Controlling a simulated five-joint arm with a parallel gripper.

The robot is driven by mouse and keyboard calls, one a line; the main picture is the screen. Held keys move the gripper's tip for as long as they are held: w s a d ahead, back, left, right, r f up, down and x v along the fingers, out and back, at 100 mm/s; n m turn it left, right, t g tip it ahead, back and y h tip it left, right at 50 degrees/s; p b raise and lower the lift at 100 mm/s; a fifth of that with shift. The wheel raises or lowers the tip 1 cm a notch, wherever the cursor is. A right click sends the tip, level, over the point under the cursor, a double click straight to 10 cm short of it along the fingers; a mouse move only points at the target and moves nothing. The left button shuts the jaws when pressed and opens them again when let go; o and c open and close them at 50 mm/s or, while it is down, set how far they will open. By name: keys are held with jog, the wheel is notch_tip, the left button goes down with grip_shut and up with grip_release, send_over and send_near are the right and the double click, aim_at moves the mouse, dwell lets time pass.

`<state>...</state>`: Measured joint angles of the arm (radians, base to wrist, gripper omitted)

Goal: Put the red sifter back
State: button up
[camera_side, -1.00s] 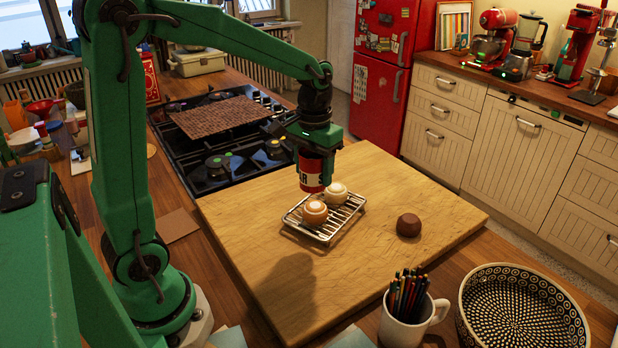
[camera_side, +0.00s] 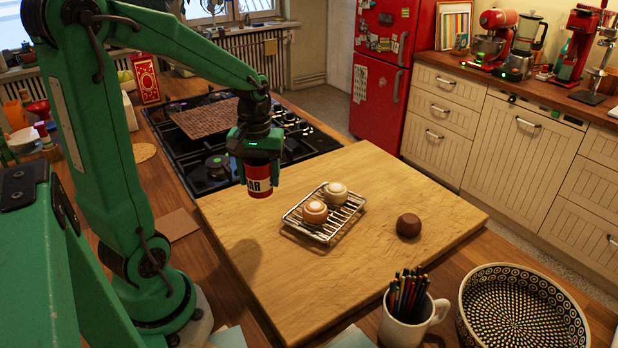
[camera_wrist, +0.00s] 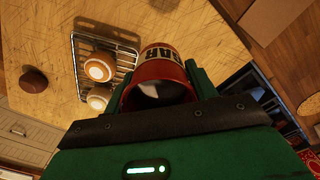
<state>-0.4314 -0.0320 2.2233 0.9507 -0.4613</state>
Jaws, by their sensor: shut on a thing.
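The red sifter (camera_side: 260,180) is a red can with a pale band and dark letters. My gripper (camera_side: 258,158) is shut on it and holds it upright in the air, above the left back part of the wooden board, near the stove. In the wrist view the sifter (camera_wrist: 158,78) sits between the two green fingers of my gripper (camera_wrist: 160,90), with its open top toward the camera. Its dark inside shows no clear contents.
A wire rack (camera_side: 345,213) with two small topped cakes (camera_side: 315,211) stands on the board (camera_side: 300,280). A brown ball (camera_side: 408,225) lies to its right. The gas stove (camera_side: 205,140) is behind. A pencil mug (camera_side: 408,310) and patterned bowl (camera_side: 523,312) stand in front.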

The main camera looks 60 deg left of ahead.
jog(key=a+f, duration=0.2)
jog(key=a, duration=0.1)
jog(key=s+a+f, duration=0.1)
jog(key=a+f, duration=0.1)
jog(key=a, duration=0.2)
jog(key=s+a+f, duration=0.1)
jog(key=a+f, duration=0.1)
jog(key=a, duration=0.1)
jog(key=shift+a+f, duration=0.3)
jog(key=shift+a, duration=0.1)
jog(key=shift+f, duration=2)
jog(key=shift+f, duration=0.1)
jog(key=o, duration=0.9)
notch_tip(320, 180, up, 12)
jog(key=shift+r, duration=0.1)
